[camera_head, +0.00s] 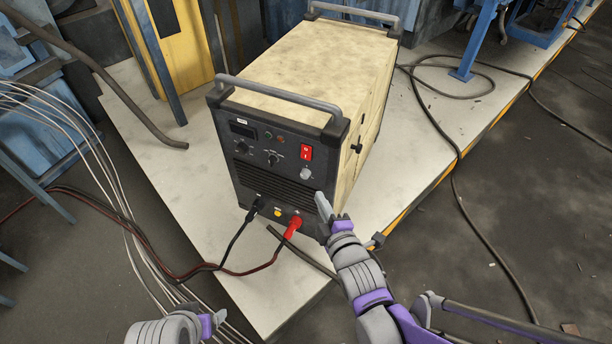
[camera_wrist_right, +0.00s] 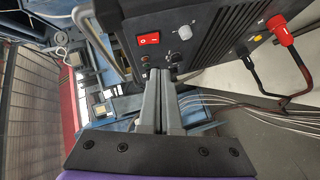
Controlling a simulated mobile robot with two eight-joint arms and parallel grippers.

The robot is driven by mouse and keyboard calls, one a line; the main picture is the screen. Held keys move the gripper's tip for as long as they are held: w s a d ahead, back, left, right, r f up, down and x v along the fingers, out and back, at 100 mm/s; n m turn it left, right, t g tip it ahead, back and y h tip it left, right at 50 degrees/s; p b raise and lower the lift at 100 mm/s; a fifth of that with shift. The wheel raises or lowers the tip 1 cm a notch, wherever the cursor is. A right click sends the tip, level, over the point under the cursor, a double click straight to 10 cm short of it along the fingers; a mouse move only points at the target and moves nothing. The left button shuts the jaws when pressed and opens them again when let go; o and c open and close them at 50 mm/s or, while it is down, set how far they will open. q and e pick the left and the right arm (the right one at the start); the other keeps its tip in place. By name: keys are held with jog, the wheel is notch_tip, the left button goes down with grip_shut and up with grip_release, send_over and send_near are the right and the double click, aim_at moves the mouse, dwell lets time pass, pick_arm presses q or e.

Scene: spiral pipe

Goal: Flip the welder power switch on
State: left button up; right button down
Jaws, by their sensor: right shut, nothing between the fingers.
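The welder (camera_head: 308,62) is a box with a cream top and a black front panel. Its red power switch (camera_head: 306,152) sits at the upper right of that panel, and it also shows in the right wrist view (camera_wrist_right: 149,39). My right gripper (camera_head: 321,197) is in front of the panel's right side, below the switch in the head view. In the right wrist view its grey fingers (camera_wrist_right: 160,84) are together and empty, and the switch appears beyond their tips. My left gripper (camera_head: 212,322) is low in the head view; its fingers are not clear.
Knobs sit beside and below the switch. A red plug (camera_head: 293,226) and a black plug (camera_head: 258,205) with cables stick out of the panel's lower part. The welder stands on a pale platform (camera_head: 180,205) with a yellow edge. Loose cables lie at left and right.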

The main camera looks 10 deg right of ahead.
pick_arm(q)
notch_tip(320, 180, down, 3)
jog(key=shift+w+r+b, duration=0.1)
jog(key=shift+b, duration=0.65)
pick_arm(e)
jog(key=a+f+n, duration=0.1)
jog(key=w+n+t, duration=0.1)
jog(key=shift+w+a+f+n+y, duration=0.1)
jog(key=shift+a+f+n+y, duration=0.2)
jog(key=shift+a+f+y, duration=0.1)
jog(key=b, duration=0.2)
send_near(302, 157)
jog(key=w+a, duration=0.3)
pick_arm(q)
jog(key=shift+w+f+b, duration=0.15)
jog(key=shift+f+b, duration=0.3)
jog(key=shift+f, duration=0.65)
jog(key=shift+w+f+b, duration=0.15)
jog(key=shift+f+b, duration=0.25)
jog(key=shift+f, duration=0.7)
pick_arm(e)
jog(key=shift+w+d+f, duration=0.2)
jog(key=shift+w+d, duration=0.25)
jog(key=shift+w, duration=0.25)
jog(key=shift+w+d+f, duration=0.2)
jog(key=shift+w+d, duration=0.25)
jog(key=shift+w, duration=0.2)
